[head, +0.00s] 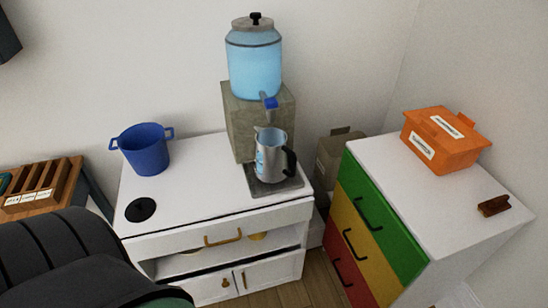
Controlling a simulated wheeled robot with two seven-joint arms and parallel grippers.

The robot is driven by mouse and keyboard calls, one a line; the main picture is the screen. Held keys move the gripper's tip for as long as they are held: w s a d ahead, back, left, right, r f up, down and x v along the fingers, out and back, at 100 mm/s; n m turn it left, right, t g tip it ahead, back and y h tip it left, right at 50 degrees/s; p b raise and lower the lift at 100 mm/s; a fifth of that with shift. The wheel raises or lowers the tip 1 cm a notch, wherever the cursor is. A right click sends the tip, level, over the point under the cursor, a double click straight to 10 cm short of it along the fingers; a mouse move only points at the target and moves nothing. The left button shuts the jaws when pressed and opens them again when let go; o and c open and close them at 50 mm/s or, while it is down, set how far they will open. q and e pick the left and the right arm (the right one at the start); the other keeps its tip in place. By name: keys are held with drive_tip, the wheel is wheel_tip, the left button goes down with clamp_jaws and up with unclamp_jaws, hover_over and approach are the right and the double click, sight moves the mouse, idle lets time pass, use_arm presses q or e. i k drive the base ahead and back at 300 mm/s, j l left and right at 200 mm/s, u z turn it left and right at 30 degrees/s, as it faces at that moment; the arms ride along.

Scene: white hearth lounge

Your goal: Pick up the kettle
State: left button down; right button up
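The kettle (270,158) is a silver metal jug with a black handle on its right side. It stands upright on a grey tray (285,185) at the right end of the white cabinet's top, below the blue tap of the water dispenser (254,62). A light blue patch shows on its left side. Neither of my grippers is in view.
A blue pot (145,149) and a black disc (140,209) are on the white cabinet (200,205). An orange box (441,142) and a brown brush-like object (494,206) sit on the coloured drawer unit (440,215). A black ribbed object (55,260) fills the lower left. The cabinet top's middle is clear.

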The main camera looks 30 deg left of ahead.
sight(272, 151)
drive_tip(key=i+l+u, duration=0.1)
drive_tip(key=l+u, duration=0.15)
drive_tip(key=u, duration=0.15)
drive_tip(key=l+u, duration=0.25)
drive_tip(key=u, duration=0.15)
drive_tip(key=i+l+u, duration=0.1)
drive_tip(key=l+u, duration=0.3)
drive_tip(key=j, duration=0.1)
